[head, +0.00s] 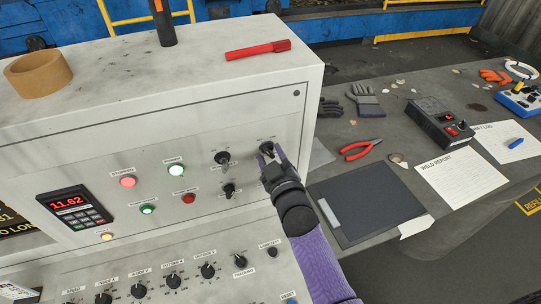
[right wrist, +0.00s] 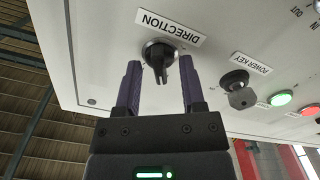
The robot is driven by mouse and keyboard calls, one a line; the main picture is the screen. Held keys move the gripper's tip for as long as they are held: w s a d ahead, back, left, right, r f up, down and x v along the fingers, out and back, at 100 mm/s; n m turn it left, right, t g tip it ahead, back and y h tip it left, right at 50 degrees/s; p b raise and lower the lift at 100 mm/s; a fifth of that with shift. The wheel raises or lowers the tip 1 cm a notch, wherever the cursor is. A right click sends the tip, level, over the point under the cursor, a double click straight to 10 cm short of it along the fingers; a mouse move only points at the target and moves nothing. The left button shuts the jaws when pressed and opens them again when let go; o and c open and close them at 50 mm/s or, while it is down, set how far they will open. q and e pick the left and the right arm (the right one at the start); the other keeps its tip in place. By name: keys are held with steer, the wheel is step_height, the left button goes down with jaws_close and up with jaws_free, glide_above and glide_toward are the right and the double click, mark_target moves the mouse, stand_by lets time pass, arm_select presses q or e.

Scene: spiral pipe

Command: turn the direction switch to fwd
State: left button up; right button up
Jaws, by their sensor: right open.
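The direction switch is a black rotary knob (right wrist: 160,58) under a white label reading DIRECTION (right wrist: 171,27), upside down in the right wrist view. In the head view the switch (head: 266,147) is at the right end of the white control panel's upper face. My right gripper (right wrist: 160,85) is open, with one purple finger on each side of the knob and visible gaps to it. In the head view the right gripper (head: 268,157) comes from below and partly covers the switch. I cannot read the switch's setting. My left gripper is not in view.
Left of the switch is another black knob (head: 222,158); the wrist view shows the power key knob (right wrist: 236,85). Lit buttons and a red display (head: 68,201) are further left. A red marker (head: 258,50) and tape roll (head: 38,74) lie on top. A grey table with tools stands right.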

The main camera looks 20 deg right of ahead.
steer(key=shift+w, duration=0.25)
steer(key=shift+c, duration=0.2)
jaws_close()
steer(key=m+p, duration=0.1)
steer(key=m, duration=0.4)
steer(key=shift+m, duration=0.3)
steer(key=m+p, duration=0.1)
steer(key=m, duration=0.2)
steer(key=shift+m, duration=1.6)
